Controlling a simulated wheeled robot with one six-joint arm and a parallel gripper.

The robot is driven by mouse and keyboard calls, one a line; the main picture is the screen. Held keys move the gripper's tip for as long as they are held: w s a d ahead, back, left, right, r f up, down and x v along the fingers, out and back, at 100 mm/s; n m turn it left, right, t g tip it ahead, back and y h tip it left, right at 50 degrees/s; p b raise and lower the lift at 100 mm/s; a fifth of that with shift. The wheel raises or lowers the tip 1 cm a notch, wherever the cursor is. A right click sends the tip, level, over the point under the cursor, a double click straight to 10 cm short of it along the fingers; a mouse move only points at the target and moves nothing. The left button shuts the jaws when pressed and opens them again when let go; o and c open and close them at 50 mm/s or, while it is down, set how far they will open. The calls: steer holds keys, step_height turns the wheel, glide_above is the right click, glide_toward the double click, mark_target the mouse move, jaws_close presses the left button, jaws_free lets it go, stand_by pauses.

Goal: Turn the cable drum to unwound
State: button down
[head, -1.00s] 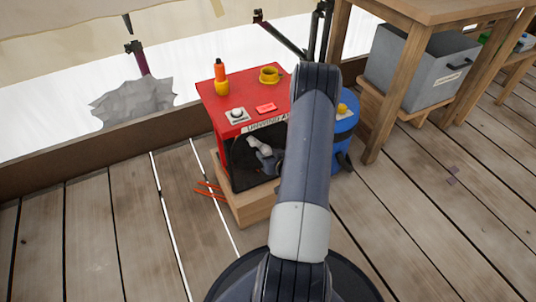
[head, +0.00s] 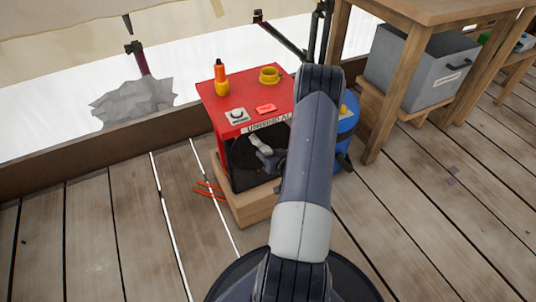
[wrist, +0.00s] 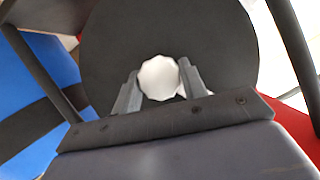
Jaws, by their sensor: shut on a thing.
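The cable drum (head: 249,154) shows as a dark disc in the front of a red cabinet (head: 222,104), under a label strip that seems to read "UNWIND AL", the rest hidden by my arm. In the wrist view the drum's black round face (wrist: 210,50) fills the upper middle. A pale handle (head: 261,144) stands out from the drum; its white faceted end (wrist: 159,77) sits between my fingers. My gripper (wrist: 159,88) is shut on this handle. In the head view my gripper is mostly hidden behind my arm.
On the cabinet top are an orange-and-yellow bottle (head: 221,80), a yellow cup (head: 270,75), a dial (head: 237,115) and a red label (head: 266,108). A blue barrel (head: 346,125) stands right of it. A wooden table (head: 440,12) and grey bin (head: 420,75) stand farther right.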

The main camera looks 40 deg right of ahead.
steer(key=m+t+y, duration=0.1)
steer(key=m+y, duration=0.1)
steer(key=m, duration=0.2)
steer(key=shift+d+f+p, duration=0.1)
steer(key=shift+d+p, duration=0.05)
steer(key=shift+p, duration=0.15)
steer(key=m+t+y, duration=0.1)
steer(key=m, duration=0.1)
steer(key=m+t+b, duration=0.1)
steer(key=m, duration=0.1)
steer(key=shift+f+m+y, duration=0.15)
steer(key=shift+m+y, duration=0.15)
steer(key=shift+y, duration=0.1)
steer(key=m+t+b, duration=0.1)
steer(key=m, duration=0.2)
steer(key=m+t+b, duration=0.1)
steer(key=m, duration=0.2)
steer(key=shift+f, duration=0.15)
steer(key=m+t+b, duration=0.1)
steer(key=m, duration=0.2)
steer(key=m+t+h, duration=0.1)
steer(key=m, duration=0.2)
steer(key=shift+b, duration=0.4)
steer(key=shift+m+h, duration=0.3)
steer(key=c, duration=0.8)
jaws_free()
steer(key=shift+c, duration=0.2)
